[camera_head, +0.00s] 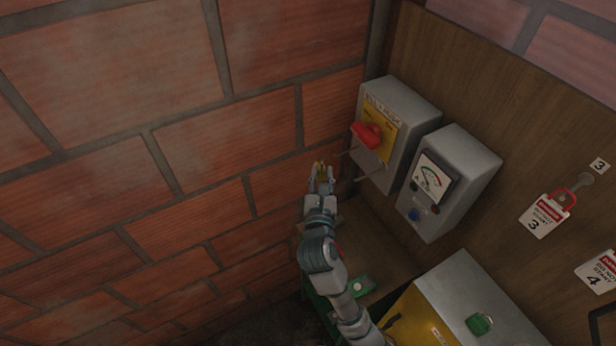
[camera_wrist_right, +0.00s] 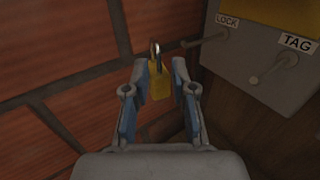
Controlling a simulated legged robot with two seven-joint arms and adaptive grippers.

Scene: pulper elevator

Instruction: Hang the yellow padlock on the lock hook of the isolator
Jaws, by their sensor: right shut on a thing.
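My right gripper (camera_head: 322,182) is shut on the yellow padlock (camera_wrist_right: 159,82) and holds it upright with its metal shackle up. In the head view only a small bit of the padlock (camera_head: 319,165) shows at the fingertips. The grey isolator (camera_head: 408,105) with a red handle (camera_head: 368,134) is on the wooden panel, to the right of the gripper. Its lock hook (camera_wrist_right: 204,40), under the LOCK label, sticks out toward the padlock in the wrist view. The shackle is left of the hook's tip and apart from it in the picture. My left gripper is not in view.
A second hook (camera_wrist_right: 272,70) sits under the TAG label. A grey meter box (camera_head: 450,180) is right of the isolator. A red lock with a danger tag (camera_head: 546,216) hangs further right. A brick wall (camera_head: 180,130) stands close on the left. A yellow-and-grey box (camera_head: 470,290) is below.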

